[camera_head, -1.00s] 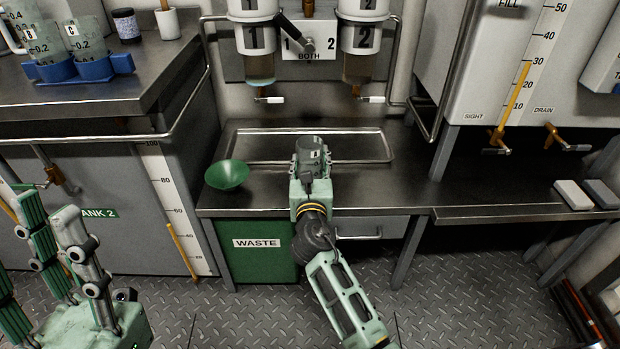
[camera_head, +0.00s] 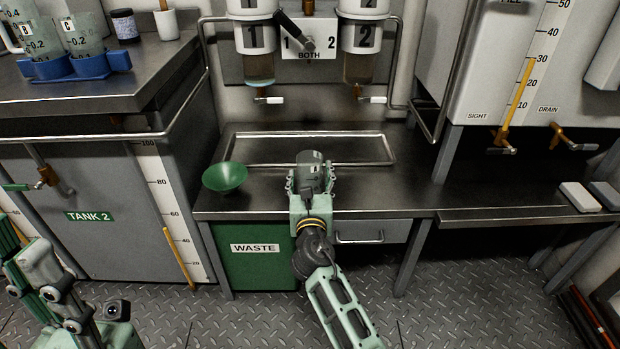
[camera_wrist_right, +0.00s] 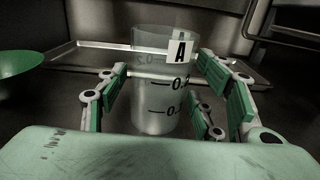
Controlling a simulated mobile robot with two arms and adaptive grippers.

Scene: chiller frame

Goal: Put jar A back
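Jar A (camera_head: 311,172) is a clear, graduated jar with a white label, above the front of the steel counter. My right gripper (camera_head: 311,184) has its fingers on both sides of the jar. In the right wrist view jar A (camera_wrist_right: 158,105) looks upright and empty between the fingers (camera_wrist_right: 165,95); its base is partly hidden by the gripper. A blue rack (camera_head: 88,68) at the upper left holds jar B (camera_head: 38,42) and jar C (camera_head: 82,35). My left gripper (camera_head: 45,280) is at the lower left, its fingers apart and partly cut off.
A green funnel (camera_head: 224,177) sits on the counter left of jar A. Two dispensers (camera_head: 258,60) with taps hang above. The green waste bin (camera_head: 256,262) is below.

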